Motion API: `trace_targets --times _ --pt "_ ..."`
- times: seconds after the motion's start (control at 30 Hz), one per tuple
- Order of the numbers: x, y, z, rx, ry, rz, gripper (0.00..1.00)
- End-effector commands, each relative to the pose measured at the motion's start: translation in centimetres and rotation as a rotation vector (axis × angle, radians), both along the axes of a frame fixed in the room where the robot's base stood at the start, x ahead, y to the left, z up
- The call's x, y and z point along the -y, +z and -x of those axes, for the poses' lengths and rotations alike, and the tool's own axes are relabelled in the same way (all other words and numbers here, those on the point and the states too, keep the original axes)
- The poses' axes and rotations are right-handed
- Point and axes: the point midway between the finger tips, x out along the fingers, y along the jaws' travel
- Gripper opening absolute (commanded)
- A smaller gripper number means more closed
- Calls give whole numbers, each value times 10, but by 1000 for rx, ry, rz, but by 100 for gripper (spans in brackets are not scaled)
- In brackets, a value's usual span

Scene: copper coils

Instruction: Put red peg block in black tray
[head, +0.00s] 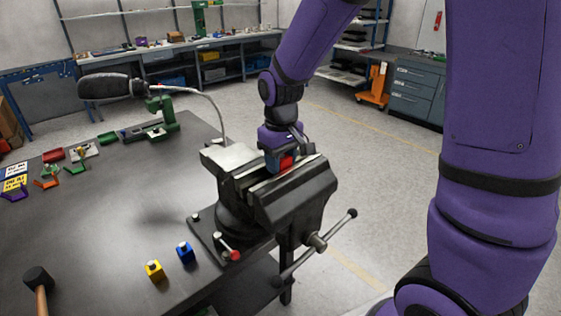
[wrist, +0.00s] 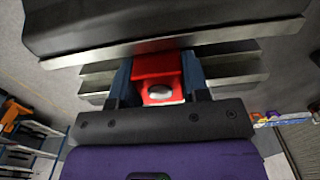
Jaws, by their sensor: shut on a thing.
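The red peg block (head: 287,163) is between the fingers of my gripper (head: 282,159) at the vise (head: 290,195) jaws. In the wrist view, the red peg block (wrist: 157,72) shows a round silver peg end, with a blue-grey finger on each side. My gripper (wrist: 158,82) is shut on it. The vise's metal jaw plates are close around the block; I cannot tell whether they touch it. I cannot pick out a black tray on the workbench with certainty.
A yellow peg block (head: 154,270) and a blue peg block (head: 185,252) stand on the bench (head: 110,215) left of the vise. A hammer (head: 39,288) lies at the front left. A black-headed lamp (head: 110,87) arches over the back. The bench middle is clear.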

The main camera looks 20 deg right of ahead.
Motion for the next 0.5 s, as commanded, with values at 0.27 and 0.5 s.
trace_targets --times 0.27,0.5 --pt "0 15 -1 3 0 -1 22" --pt "0 27 0 2 0 -1 22"
